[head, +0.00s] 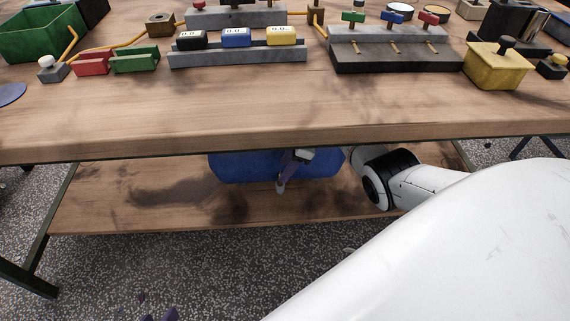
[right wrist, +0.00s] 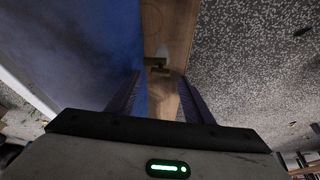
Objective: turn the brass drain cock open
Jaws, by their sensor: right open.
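The blue tank (head: 225,168) lies on the lower shelf under the bench top, its upper part hidden by the top's edge. A small greyish fitting, seemingly the drain cock (head: 280,187), shows at the tank's front. In the right wrist view the cock (right wrist: 158,66) is a small, dark crosswise piece, its brass colour not clear. My right gripper (head: 288,170) is at the tank's front. Its open fingers (right wrist: 158,88) lie either side of the cock's line, tips short of it, apparently not touching. My left gripper (head: 156,306) shows only as purple fingertips at the bottom edge.
The wooden bench top (head: 200,115) overhangs the lower shelf (head: 120,195) and leaves a low gap. The shelf is bare left of the tank. Grey switch blocks (head: 237,55), a valve block (head: 395,55) and a yellow box (head: 495,68) stand on top.

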